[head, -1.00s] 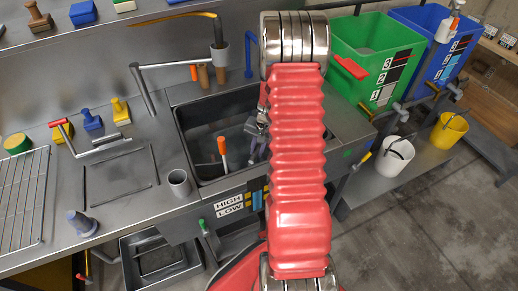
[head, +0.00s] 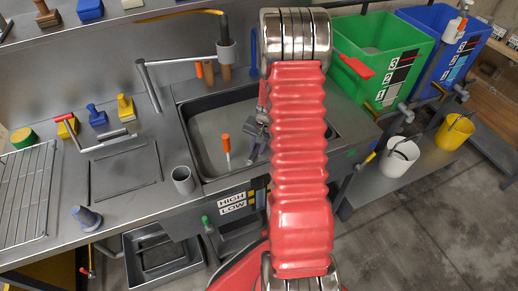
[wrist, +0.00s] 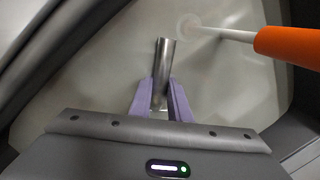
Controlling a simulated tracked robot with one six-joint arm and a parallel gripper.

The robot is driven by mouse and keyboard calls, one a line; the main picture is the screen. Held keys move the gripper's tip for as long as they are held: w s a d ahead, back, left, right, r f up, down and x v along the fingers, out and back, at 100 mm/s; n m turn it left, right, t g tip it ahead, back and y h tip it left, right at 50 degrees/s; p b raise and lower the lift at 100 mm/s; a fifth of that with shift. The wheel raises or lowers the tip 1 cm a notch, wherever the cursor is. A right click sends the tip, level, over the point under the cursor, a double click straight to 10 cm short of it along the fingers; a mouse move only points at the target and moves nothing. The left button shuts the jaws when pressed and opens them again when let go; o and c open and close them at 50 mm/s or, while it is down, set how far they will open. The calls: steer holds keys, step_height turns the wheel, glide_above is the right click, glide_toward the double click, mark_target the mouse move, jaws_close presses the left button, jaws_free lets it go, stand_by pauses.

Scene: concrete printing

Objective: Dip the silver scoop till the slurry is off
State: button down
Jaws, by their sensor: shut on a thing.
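My gripper (wrist: 164,95) has its purple fingers closed on the silver scoop (wrist: 164,62), a shiny metal tube-like piece pointing away from the wrist. In the head view my gripper (head: 261,139) is over the right part of the sink (head: 190,150), largely behind my red arm, and I cannot make out the scoop there. The sink holds cloudy grey liquid (head: 212,127). In the wrist view the scoop is against this pale liquid (wrist: 90,80); I cannot tell how deep it reaches or whether slurry clings to it.
An orange-handled tool (head: 226,143) stands in the sink left of my gripper; its handle (wrist: 285,45) is close at right in the wrist view. A grey cup (head: 183,180) stands by the sink's front left corner. Green (head: 385,62) and blue (head: 440,45) bins stand to the right.

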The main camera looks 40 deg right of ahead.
steer(key=shift+d, duration=0.2)
steer(key=shift+s+d, duration=0.3)
steer(key=shift+d, duration=0.5)
steer(key=shift+a, duration=0.15)
stand_by(0.4)
steer(key=shift+w+a, duration=0.3)
steer(key=shift+a, duration=0.55)
steer(key=shift+d, duration=0.15)
steer(key=shift+s+d, duration=0.3)
steer(key=shift+d, duration=0.5)
steer(key=shift+a, duration=0.15)
stand_by(0.3)
steer(key=shift+w+a, duration=0.3)
steer(key=shift+a, duration=0.5)
steer(key=shift+d, duration=0.1)
